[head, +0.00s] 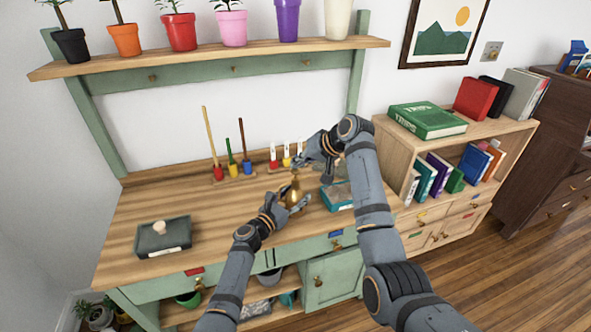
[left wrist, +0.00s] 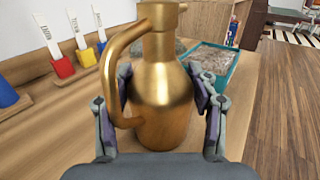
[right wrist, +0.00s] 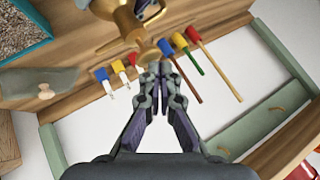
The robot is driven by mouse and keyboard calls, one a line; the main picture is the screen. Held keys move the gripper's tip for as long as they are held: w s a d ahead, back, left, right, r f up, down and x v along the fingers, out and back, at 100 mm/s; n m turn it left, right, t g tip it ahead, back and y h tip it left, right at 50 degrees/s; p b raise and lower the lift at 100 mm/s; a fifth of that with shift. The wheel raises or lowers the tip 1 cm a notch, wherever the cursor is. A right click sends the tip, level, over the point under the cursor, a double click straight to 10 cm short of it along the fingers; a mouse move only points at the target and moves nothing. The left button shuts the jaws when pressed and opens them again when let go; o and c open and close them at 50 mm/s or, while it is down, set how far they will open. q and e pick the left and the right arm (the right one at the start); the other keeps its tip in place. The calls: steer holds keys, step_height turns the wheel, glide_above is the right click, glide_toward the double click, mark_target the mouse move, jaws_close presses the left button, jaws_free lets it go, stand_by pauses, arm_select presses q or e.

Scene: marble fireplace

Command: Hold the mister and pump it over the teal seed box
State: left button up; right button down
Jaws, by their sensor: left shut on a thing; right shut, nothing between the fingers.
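The brass mister (head: 293,194) stands upright in my left gripper (head: 282,207), which is shut around its body. In the left wrist view the mister (left wrist: 165,90) fills the middle, its handle to the left, between the fingers (left wrist: 165,112). My right gripper (head: 308,163) is shut and empty above the mister. In the right wrist view its closed fingertips (right wrist: 157,72) are close to the mister's top (right wrist: 122,20); I cannot tell whether they touch. The teal seed box (head: 337,207) lies on the bench just right of the mister; it also shows in the left wrist view (left wrist: 233,72).
Long-handled tools (head: 230,165) and small labelled holders (head: 285,158) stand along the back. Potted plants line the shelf (head: 200,55) above. The bench's left middle is clear.

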mark_target(298, 170)
steer(key=shift+f, duration=0.7)
stand_by(0.6)
steer(key=shift+r, duration=1.35)
steer(key=shift+r, duration=2.5)
arm_select(q)
steer(key=o, duration=1.5)
